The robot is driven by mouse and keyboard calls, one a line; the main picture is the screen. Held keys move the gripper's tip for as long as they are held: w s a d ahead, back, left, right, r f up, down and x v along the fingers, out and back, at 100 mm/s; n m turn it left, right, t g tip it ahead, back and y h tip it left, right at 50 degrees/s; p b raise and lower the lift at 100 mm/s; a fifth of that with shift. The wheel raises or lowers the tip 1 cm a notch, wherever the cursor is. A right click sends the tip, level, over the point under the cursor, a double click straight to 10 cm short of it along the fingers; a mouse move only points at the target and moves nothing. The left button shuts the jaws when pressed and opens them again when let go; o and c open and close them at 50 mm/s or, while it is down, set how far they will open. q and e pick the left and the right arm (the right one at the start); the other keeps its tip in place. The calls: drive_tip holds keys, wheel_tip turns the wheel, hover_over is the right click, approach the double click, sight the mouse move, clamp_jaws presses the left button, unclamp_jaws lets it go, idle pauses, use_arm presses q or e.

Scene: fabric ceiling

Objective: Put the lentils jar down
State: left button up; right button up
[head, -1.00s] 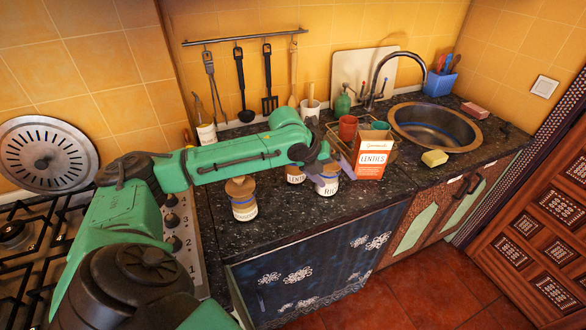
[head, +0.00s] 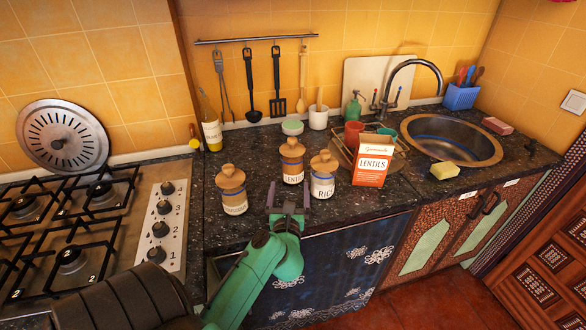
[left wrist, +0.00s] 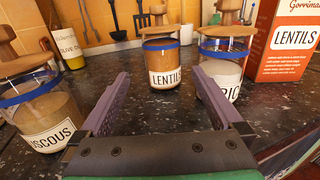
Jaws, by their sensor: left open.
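The lentils jar (head: 292,168), glass with a wooden lid, stands upright on the dark countertop (head: 330,214), behind the other two jars. It also shows in the left wrist view (left wrist: 163,78), straight ahead beyond the fingertips. My left gripper (head: 288,191) is open and empty, at the counter's front edge, in front of the lentils jar and apart from it. Its two purple fingers (left wrist: 157,88) frame bare counter in the left wrist view. My right gripper is not in view.
The couscous jar (head: 233,199) stands to the left and the rice jar (head: 323,182) to the right, close to the gripper. A lentils box (head: 371,162) and a dish rack (head: 343,150) are further right. The stove (head: 70,225) lies left.

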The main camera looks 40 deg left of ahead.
sight(292, 167)
use_arm(q)
drive_tip(key=x, duration=0.3)
drive_tip(key=p+x, duration=0.1)
drive_tip(key=x, duration=0.3)
drive_tip(key=p+x, duration=0.1)
drive_tip(key=x, duration=0.3)
drive_tip(key=shift+w+r, duration=0.25)
drive_tip(key=shift+w+a+f, duration=0.15)
drive_tip(key=shift+w, duration=0.05)
drive_tip(key=shift+s, duration=0.1)
drive_tip(key=c, duration=1.2)
clamp_jaws()
